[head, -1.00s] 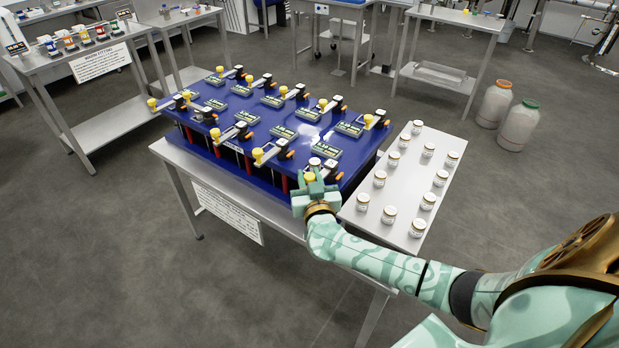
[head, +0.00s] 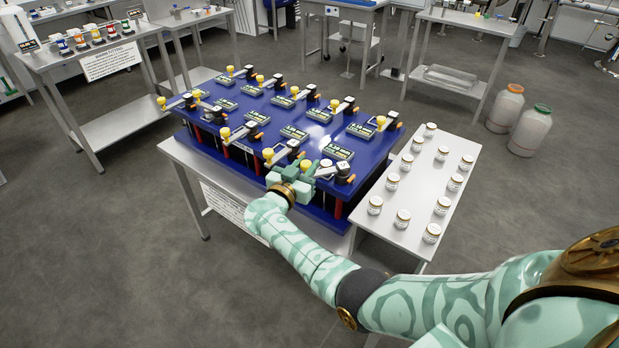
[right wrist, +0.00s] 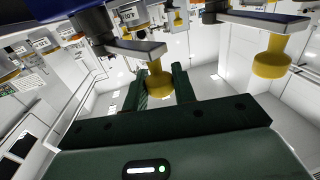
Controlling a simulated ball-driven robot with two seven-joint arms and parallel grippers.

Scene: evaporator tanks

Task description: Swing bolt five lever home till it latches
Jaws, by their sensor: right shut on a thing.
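The blue tank block (head: 215,148) carries rows of bolt levers, grey bars with yellow knobs on black pivots. My right gripper (head: 302,172) is at the near right corner, shut around the yellow knob (head: 306,165) of the corner lever. The lever's bar runs left from its black pivot (head: 343,171). In the right wrist view the knob (right wrist: 160,85) hangs from the bar (right wrist: 135,48) between the two fingers (right wrist: 159,88). I cannot read a bolt number on this lever or see whether it is latched. My left gripper is out of view.
Just left, a neighbouring lever's yellow knob (head: 268,155) sticks out over the near edge; a neighbour also shows in the right wrist view (right wrist: 272,60). A grey side table (head: 405,225) with several white jars stands right of the block. The floor in front is clear.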

